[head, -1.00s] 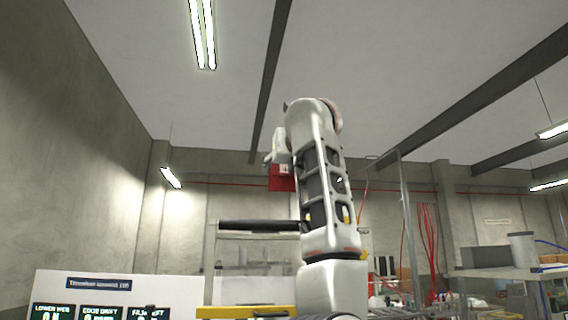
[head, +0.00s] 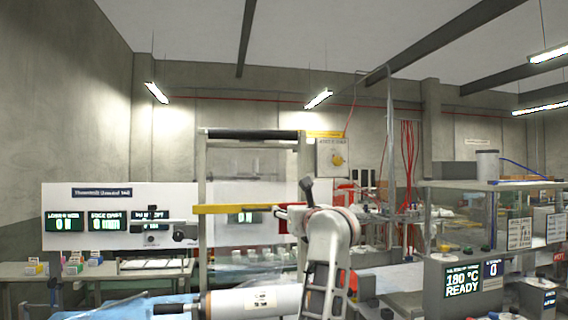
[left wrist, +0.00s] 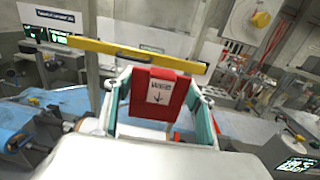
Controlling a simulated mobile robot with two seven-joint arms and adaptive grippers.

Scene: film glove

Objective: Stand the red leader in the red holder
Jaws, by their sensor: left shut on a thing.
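The red leader (left wrist: 160,92) is a flat red piece with a white label and a down arrow, seen large in the left wrist view. My left gripper (left wrist: 160,108) is shut on it, with teal-padded fingers at its two sides. In the head view my left arm rises from the bottom middle, and a bit of red (head: 283,224) shows beside its wrist. The arm hides most of the gripper there. I cannot pick out the red holder in either view. My right gripper is in neither view.
A yellow bar (head: 236,209) crosses a tall frame (head: 203,165) beyond the arm; it also shows in the left wrist view (left wrist: 135,55). A white roll (head: 258,301) lies in front. A heater unit (head: 452,283) reading 180 °C stands at the right.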

